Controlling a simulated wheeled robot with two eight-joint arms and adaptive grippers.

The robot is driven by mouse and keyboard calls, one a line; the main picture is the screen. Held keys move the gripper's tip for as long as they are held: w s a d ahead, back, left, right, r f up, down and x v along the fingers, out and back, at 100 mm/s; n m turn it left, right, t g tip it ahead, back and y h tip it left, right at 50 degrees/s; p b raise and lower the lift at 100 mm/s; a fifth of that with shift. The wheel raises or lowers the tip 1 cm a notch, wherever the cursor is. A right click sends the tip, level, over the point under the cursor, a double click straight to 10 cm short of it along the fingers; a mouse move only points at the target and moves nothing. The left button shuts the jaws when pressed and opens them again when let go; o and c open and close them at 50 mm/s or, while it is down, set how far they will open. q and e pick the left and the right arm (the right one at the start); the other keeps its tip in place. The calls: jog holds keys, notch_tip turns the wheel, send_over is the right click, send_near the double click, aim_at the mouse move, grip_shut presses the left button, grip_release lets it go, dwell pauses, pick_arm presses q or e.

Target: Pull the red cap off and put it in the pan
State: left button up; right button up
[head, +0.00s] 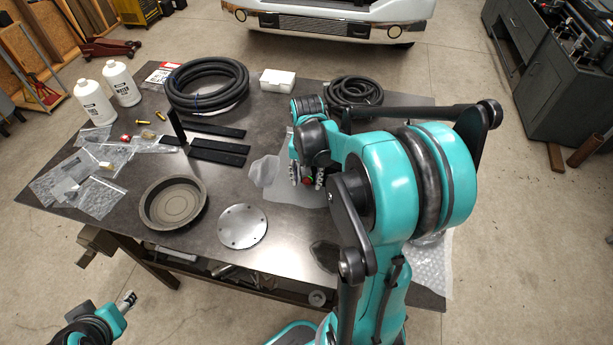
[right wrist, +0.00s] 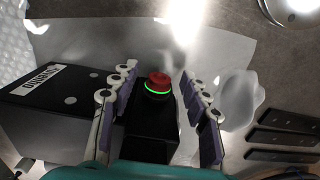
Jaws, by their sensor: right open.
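The red cap (right wrist: 159,79) sits on top of a black block-shaped device (right wrist: 150,135), with a glowing green ring around its base. It also shows as a small red spot in the head view (head: 308,181). My right gripper (right wrist: 159,72) is open, with one finger on each side of the cap and a visible gap to both; I cannot tell exact height. My right arm hides much of the device in the head view. The pan (head: 173,203), a round dark dish, stands empty at the table's front left. My left gripper (head: 128,300) is low at the left, off the table; its jaws are too small to read.
A round metal plate (head: 243,227) lies right of the pan. Black flat bars (head: 217,147) lie behind it. A coiled hose (head: 207,86), white bottles (head: 97,104) and plastic bags (head: 104,200) fill the back and left. A translucent sheet (right wrist: 215,50) lies around the device.

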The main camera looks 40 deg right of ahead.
jog(key=shift+c, duration=0.2)
grip_shut()
jog(key=shift+s+a, duration=0.15)
dwell(0.3)
jog(key=shift+s+a, duration=0.65)
jog(key=shift+a, duration=0.2)
jog(key=shift+a, duration=0.1)
